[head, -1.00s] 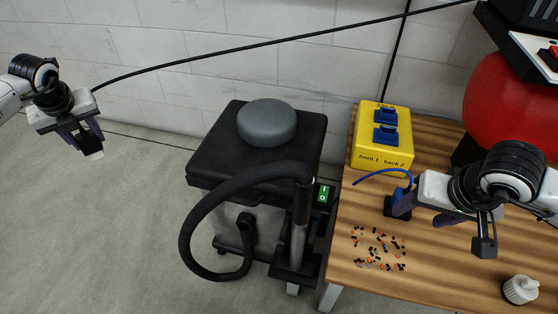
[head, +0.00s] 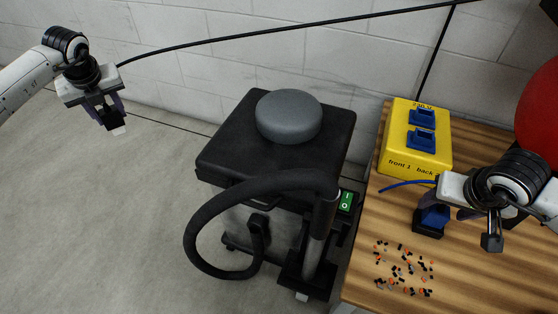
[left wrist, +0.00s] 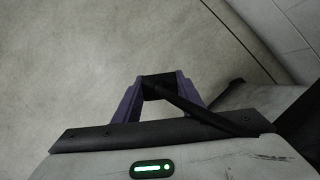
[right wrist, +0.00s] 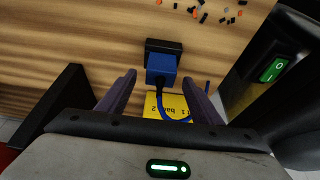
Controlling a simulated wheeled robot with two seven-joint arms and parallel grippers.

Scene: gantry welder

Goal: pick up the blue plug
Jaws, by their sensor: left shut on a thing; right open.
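The blue plug (head: 435,214) sits at a black block (head: 428,231) on the wooden table, with a thin blue cable running from it. In the right wrist view the blue plug (right wrist: 161,68) shows just ahead of and between my right gripper's fingertips (right wrist: 158,78). My right gripper (head: 452,207) is open beside the plug in the head view; no contact shows. My left gripper (head: 112,120) is raised at the far left, shut on a black cable end (left wrist: 157,86). The black cable trails from it.
A yellow box (head: 394,155) marked "front 1 back 2", with blue connectors on top, stands behind the plug. Small orange and black bits (head: 405,271) lie in front. A black machine (head: 222,165) with a thick hose (head: 200,215) and green switch (head: 346,201) stands left of the table.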

